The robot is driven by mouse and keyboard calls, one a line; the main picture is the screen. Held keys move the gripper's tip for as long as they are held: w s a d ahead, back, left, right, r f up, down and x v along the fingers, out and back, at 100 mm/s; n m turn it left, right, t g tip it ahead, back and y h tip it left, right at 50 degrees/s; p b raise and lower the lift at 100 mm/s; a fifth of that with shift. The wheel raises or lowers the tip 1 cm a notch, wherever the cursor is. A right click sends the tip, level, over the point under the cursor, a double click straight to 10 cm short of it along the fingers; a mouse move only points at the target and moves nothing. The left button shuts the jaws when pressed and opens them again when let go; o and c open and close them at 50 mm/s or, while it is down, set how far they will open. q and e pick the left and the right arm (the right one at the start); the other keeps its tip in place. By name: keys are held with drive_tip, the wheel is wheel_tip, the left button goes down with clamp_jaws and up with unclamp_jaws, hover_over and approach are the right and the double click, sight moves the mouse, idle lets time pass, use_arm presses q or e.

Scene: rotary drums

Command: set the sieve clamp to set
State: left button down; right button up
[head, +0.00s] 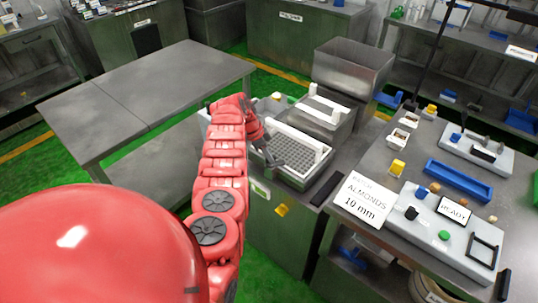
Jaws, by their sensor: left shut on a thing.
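My left arm reaches in from the lower left to the sieve machine. My left gripper (270,157) is shut at the left edge of the sieve, on what appears to be the sieve clamp. The gripper covers most of the clamp, so its position cannot be read. The sieve (297,157) is a grey perforated deck in a metal frame with a white bar (300,136) across its back. My right gripper is not in view.
A metal hopper (352,68) stands behind the sieve. On the right bench are a card reading "ALMONDS 10 mm" (367,198), a "READY" display (454,210), a blue tray (459,181) and small coloured knobs. A bare steel table (150,85) stands at the left.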

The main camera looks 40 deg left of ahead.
use_arm(q)
drive_tip(key=shift+s+d+r+n+t+y+p, duration=0.1)
drive_tip(key=shift+r+n+t+y+p, duration=0.2)
drive_tip(key=shift+n+p, duration=1.2)
drive_tip(key=shift+p, duration=0.85)
drive_tip(key=shift+f+n+y+p, duration=0.15)
drive_tip(key=shift+n+y+p, duration=0.45)
drive_tip(key=shift+n+p, duration=0.35)
drive_tip(key=shift+d+n+t+y+p, duration=0.1)
drive_tip(key=shift+n+t+y+p, duration=0.35)
drive_tip(key=shift+n, duration=0.8)
drive_tip(key=shift+f, duration=0.1)
drive_tip(key=c, duration=0.8)
unclamp_jaws()
drive_tip(key=shift+c, duration=0.2)
